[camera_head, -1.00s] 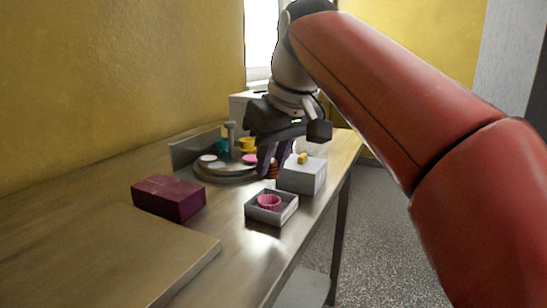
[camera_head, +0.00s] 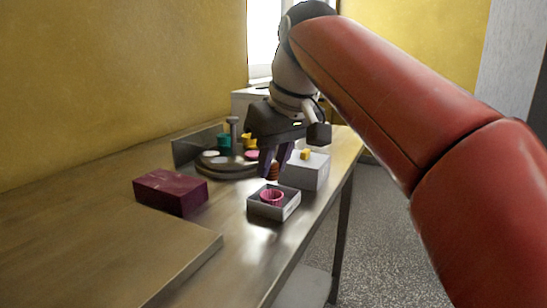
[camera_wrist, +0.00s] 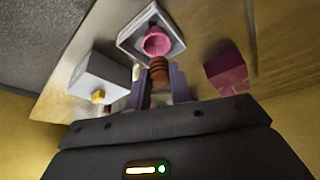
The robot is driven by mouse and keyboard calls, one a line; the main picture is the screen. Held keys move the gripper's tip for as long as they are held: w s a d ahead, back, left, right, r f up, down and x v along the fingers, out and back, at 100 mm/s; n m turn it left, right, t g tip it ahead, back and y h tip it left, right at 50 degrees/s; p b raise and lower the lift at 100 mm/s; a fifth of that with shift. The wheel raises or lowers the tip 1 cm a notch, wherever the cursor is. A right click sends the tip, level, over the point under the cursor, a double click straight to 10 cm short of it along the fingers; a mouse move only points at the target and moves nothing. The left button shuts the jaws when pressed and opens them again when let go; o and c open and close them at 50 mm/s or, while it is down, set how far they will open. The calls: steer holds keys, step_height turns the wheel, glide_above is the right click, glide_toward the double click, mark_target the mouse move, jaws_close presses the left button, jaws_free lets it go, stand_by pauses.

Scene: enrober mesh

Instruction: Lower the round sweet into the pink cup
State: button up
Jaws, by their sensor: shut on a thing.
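The pink cup (camera_head: 271,197) stands upright in a small open grey tray (camera_head: 291,206) on the metal table. It also shows in the wrist view (camera_wrist: 157,42), beyond the fingertips. My gripper (camera_head: 272,170) is above the table, just behind the tray in the head view. It is shut on the round sweet (camera_wrist: 159,70), a brown ridged piece held between the two purple fingers. In the head view the sweet (camera_head: 273,171) is partly hidden by a finger. In the wrist view the sweet overlaps the near side of the tray, short of the cup's middle.
A white box (camera_head: 312,173) with a small yellow block (camera_head: 306,154) on it stands right of my gripper. A dark magenta box (camera_head: 170,192) lies to the left. Behind are a round turntable (camera_head: 226,172) with coloured pieces and a teal object (camera_head: 223,141). A flat board (camera_head: 165,255) fills the front left.

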mark_target(276, 173)
steer(key=shift+f+b, duration=1.35)
steer(key=shift+f, duration=0.5)
stand_by(1.1)
steer(key=o, duration=0.9)
steer(key=shift+c, duration=0.2)
